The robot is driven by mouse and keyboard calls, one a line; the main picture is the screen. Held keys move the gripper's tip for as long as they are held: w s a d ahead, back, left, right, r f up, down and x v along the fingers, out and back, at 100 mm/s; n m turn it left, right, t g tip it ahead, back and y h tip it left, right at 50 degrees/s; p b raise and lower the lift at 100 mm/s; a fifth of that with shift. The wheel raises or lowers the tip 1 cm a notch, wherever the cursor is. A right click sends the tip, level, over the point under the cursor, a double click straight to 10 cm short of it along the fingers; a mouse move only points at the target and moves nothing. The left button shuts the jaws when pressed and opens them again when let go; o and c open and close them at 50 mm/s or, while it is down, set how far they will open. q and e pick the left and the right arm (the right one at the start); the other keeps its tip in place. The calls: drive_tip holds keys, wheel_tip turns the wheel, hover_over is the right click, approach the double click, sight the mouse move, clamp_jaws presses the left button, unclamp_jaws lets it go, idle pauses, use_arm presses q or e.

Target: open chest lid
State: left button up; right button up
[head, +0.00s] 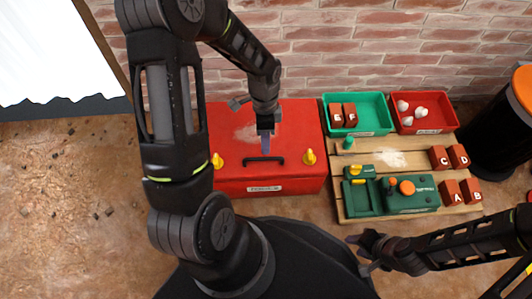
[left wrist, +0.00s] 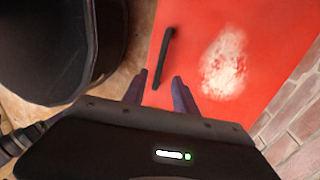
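The red chest (head: 300,125) stands against the brick wall with its lid down. A black bar handle (head: 280,160) is on its near side, between two yellow latches, one at left (head: 217,161) and one at right (head: 310,157). My left gripper (head: 266,143) is over the chest, just behind the handle in the head view. In the left wrist view its fingers (left wrist: 158,82) are apart and empty, with the handle (left wrist: 166,50) beyond their tips. My right gripper (head: 364,256) is at the lower right, away from the chest; its finger opening is unclear.
Right of the chest, a wooden pallet (head: 400,152) bears a green tray (head: 375,112), a red tray (head: 430,105), a green device (head: 412,195) and several lettered red blocks (head: 450,190). A black bin with an orange lid (head: 524,85) stands far right. Floor at left is open.

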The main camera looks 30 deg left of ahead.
sight(265, 158)
use_arm(q)
drive_tip(key=f, duration=0.2)
drive_tip(key=f+b, duration=0.1)
drive_tip(key=f, duration=0.1)
drive_tip(key=s+f+b, duration=0.1)
drive_tip(key=shift+d+f, duration=0.35)
drive_tip(key=shift+f, duration=0.05)
drive_tip(key=shift+c, duration=0.3)
clamp_jaws()
idle(0.7)
